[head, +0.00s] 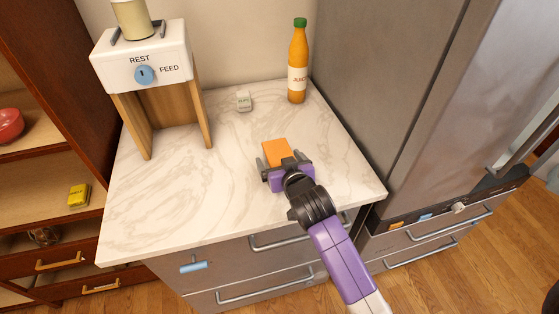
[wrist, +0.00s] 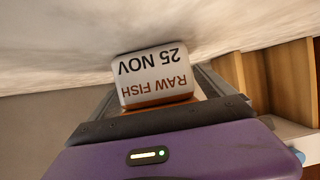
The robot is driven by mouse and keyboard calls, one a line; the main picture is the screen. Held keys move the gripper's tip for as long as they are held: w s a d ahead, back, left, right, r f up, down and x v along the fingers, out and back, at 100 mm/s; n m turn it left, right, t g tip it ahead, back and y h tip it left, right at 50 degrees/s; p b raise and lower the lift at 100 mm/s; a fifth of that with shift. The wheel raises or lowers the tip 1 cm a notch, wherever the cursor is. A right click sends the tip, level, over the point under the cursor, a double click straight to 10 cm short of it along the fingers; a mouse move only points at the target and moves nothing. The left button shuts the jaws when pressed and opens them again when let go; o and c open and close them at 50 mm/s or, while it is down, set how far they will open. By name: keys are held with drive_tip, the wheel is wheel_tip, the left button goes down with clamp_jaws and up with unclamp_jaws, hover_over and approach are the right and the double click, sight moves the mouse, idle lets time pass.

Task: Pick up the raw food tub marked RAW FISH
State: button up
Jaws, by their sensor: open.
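The raw food tub (head: 276,150) shows an orange top in the head view and stands on the marble counter. In the wrist view the tub (wrist: 155,70) has a white label reading RAW FISH and 25 NOV, upside down, with an orange edge below it. My gripper (head: 283,162) is open, low over the counter, with its fingers on either side of the tub's near part. In the wrist view the tub appears between the fingers; whether either finger touches it I cannot tell.
A white feeder (head: 140,58) on wooden legs stands at the counter's back left. A steel fridge (head: 425,90) borders the right. The counter's left front is clear.

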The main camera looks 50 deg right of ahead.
drive_tip(key=c, duration=1.7)
drive_tip(key=shift+c, duration=1.3)
drive_tip(key=shift+r, duration=0.15)
